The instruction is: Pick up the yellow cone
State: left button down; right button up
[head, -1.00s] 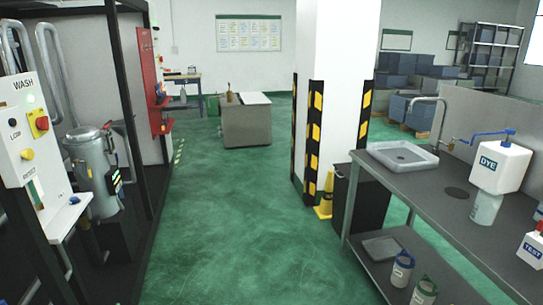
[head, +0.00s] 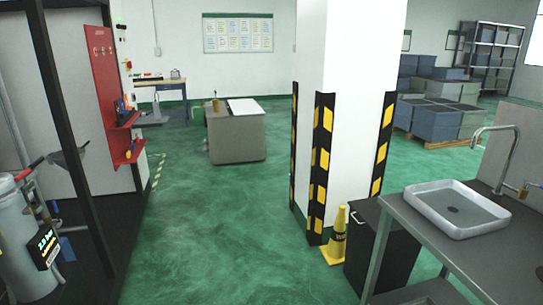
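The yellow cone (head: 337,240) stands upright on the green floor in the head view, right of centre. It is at the foot of the white pillar, beside a dark bin. Dark lettering shows on its side, too small to read in full. Neither of my grippers is in view.
The white pillar (head: 341,100) has black and yellow corner guards. The dark bin (head: 384,247) and the grey sink bench (head: 440,248) stand right of the cone. A grey cabinet (head: 236,135) is further back. The green floor (head: 215,235) left of the cone is clear.

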aim_at(334, 253)
jog(key=i, duration=1.85)
